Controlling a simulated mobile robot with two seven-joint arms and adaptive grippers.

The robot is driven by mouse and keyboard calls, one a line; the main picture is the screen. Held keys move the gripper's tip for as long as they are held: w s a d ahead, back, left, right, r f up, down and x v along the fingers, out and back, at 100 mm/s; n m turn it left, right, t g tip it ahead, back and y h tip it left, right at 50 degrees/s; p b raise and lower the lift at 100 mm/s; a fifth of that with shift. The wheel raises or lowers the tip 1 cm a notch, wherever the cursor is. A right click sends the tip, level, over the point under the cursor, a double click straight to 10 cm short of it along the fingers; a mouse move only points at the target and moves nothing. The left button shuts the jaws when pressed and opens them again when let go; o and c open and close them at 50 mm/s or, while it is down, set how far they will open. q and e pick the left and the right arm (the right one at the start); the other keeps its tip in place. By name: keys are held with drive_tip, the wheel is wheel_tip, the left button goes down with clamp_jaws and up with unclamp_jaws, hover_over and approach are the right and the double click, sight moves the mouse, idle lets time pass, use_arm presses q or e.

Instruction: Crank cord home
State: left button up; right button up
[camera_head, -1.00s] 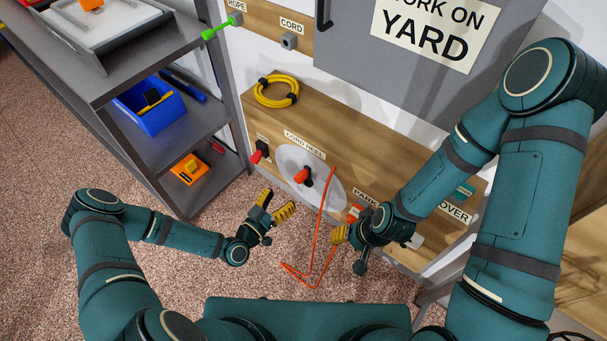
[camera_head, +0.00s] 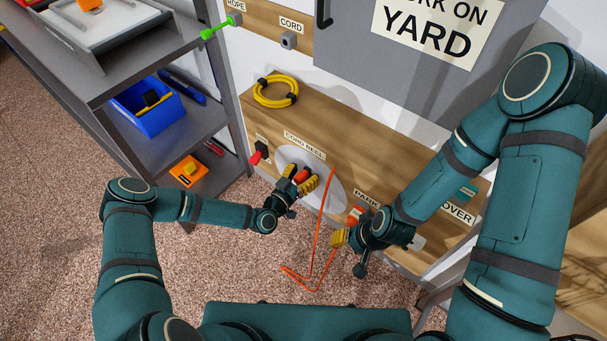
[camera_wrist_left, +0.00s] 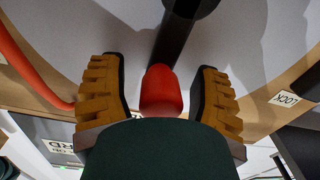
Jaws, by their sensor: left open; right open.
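The cord reel (camera_head: 335,197) is a pale disc on the wooden panel, under a "CORD REEL" label. Its red crank knob (camera_head: 302,175) shows between the yellow fingers of my left gripper (camera_head: 299,179). In the left wrist view the red knob (camera_wrist_left: 161,92) stands between the two open fingers, with a gap on each side, on a dark crank arm (camera_wrist_left: 176,40). The orange cord (camera_head: 320,235) hangs from the reel in a loop down to the floor. It also shows in the left wrist view (camera_wrist_left: 28,68). My right gripper (camera_head: 344,234) is open by the "PARK" label, partly hidden.
A red-handled lever (camera_head: 256,158) sits just left of the reel. A dark shelf unit (camera_head: 150,160) with a blue bin (camera_head: 150,108) stands at left. The carpet below the reel is clear apart from the cord.

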use_arm(q)
clamp_jaws()
drive_tip(key=shift+d, duration=0.1)
drive_tip(key=shift+s+d+f+m, duration=0.1)
drive_tip(key=shift+s+d+m, duration=0.25)
drive_tip(key=shift+m, duration=0.45)
drive_tip(key=shift+s+d+m, duration=0.25)
drive_tip(key=shift+d+m, duration=0.15)
drive_tip(key=shift+m, duration=0.4)
drive_tip(key=shift+s+d+f+m, duration=0.3)
drive_tip(key=shift+s+d+m, duration=0.1)
drive_tip(key=shift+m, duration=0.55)
drive_tip(key=shift+s+d+f+m, duration=0.25)
drive_tip(key=shift+d+m, duration=0.15)
drive_tip(key=shift+m, duration=0.55)
unclamp_jaws()
